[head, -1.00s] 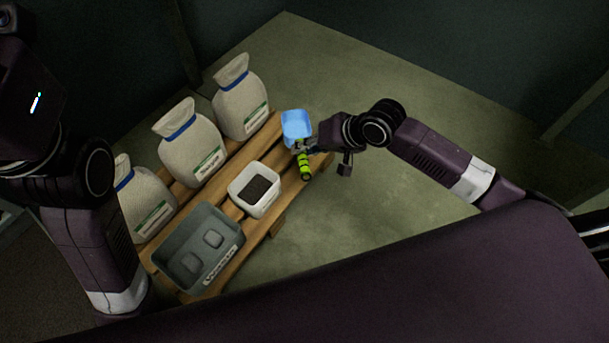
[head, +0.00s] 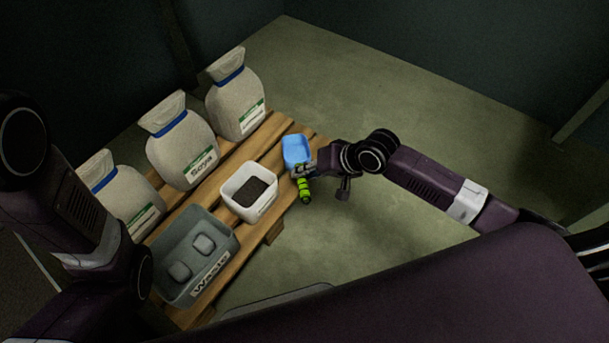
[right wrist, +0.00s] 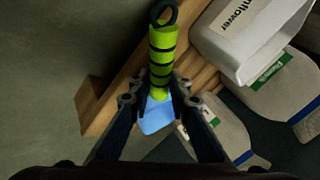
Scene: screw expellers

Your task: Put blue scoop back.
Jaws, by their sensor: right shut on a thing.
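The blue scoop (head: 296,150) has a light blue bowl and a green handle with black bands (head: 304,188). It is at the far right end of the wooden pallet in the head view. My right gripper (head: 301,170) is shut on the scoop near where handle and bowl meet. In the right wrist view the fingers (right wrist: 160,103) close around the lower handle, with part of the blue bowl (right wrist: 157,118) showing beyond them. I cannot tell whether the scoop touches the pallet. My left arm is at the left edge; its gripper is not visible.
The wooden pallet (head: 262,222) carries a white bin (head: 234,196) with dark contents and a grey waste bin (head: 163,268) with two grey blocks. Several sacks, including one marked Soya (head: 183,150), stand along its back. The floor (head: 400,110) to the right is clear.

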